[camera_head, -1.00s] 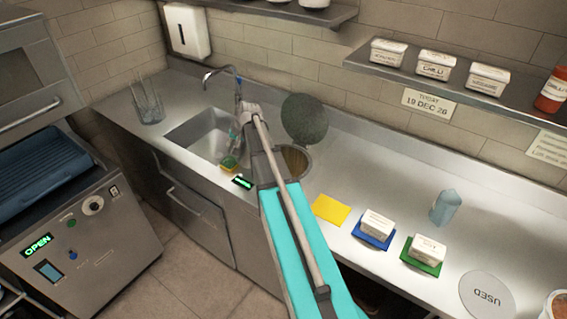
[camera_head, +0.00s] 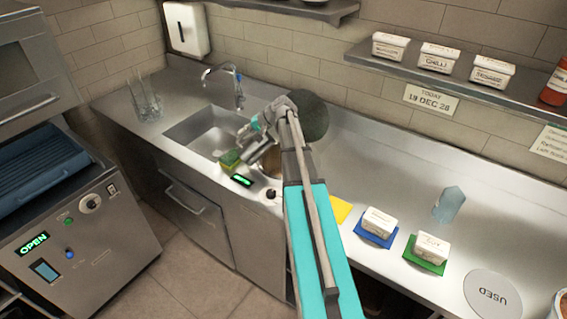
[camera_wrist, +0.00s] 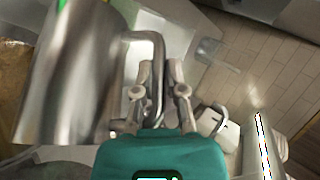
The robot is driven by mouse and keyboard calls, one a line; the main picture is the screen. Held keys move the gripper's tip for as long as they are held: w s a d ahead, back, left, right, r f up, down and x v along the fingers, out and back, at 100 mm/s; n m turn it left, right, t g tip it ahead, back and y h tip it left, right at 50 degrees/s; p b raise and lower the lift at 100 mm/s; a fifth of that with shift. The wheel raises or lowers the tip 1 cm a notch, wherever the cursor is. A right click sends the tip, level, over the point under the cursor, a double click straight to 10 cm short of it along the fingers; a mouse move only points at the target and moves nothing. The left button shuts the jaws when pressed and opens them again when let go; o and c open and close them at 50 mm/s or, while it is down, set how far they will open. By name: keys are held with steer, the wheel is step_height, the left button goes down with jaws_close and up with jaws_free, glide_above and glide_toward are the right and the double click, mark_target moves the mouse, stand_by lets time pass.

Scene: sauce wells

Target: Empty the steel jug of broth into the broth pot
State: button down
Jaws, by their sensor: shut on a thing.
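The steel jug (camera_wrist: 75,80) fills the left of the wrist view, blurred, with its handle (camera_wrist: 157,60) toward the middle. My gripper (camera_wrist: 160,75) is shut on that handle. In the head view, my gripper and the jug (camera_head: 262,150) are small and partly merged, over the counter between the sink and the broth pot (camera_head: 274,167). The pot is set in the counter and mostly hidden by my arm and the jug. A brownish surface shows past the jug at the left edge of the wrist view. I cannot see inside the jug.
A round dark lid (camera_head: 308,117) stands up behind the pot. Labelled tubs (camera_head: 379,222) on coloured mats and a blue bottle (camera_head: 449,205) stand to the right.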

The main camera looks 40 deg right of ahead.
steer(key=shift+d, duration=0.2)
steer(key=shift+s+y, duration=0.1)
steer(key=shift+y, duration=0.2)
steer(key=shift+s+d+r+m+t+y+b, duration=0.15)
steer(key=shift+d+m+t+y+b, duration=0.3)
steer(key=shift+b, duration=0.55)
